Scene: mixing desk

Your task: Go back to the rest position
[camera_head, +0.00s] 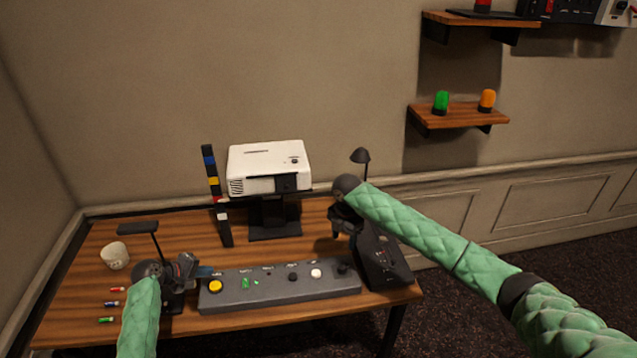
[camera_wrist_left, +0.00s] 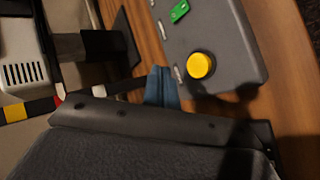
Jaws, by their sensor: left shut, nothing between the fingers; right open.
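My left gripper (camera_head: 203,271) is at the left end of the grey control panel, low over the desk. Its blue fingers (camera_wrist_left: 162,88) are shut with nothing between them, and in the left wrist view they are beside the panel's edge. The grey panel (camera_head: 232,297) has a yellow button (camera_head: 215,286), a green switch (camera_head: 245,283) and several dark and white knobs. The yellow button also shows in the left wrist view (camera_wrist_left: 201,66). My right gripper (camera_head: 343,222) is open near the black sloped box (camera_head: 381,262) at the desk's right side; its fingertips are small and dark.
A white projector (camera_head: 268,166) stands on a black stand behind the panel. A coloured striped post (camera_head: 213,185) is beside it. A white cup (camera_head: 115,255) and several small coloured pieces (camera_head: 112,304) are at the left. Wall shelves (camera_head: 458,116) hold green and orange lamps.

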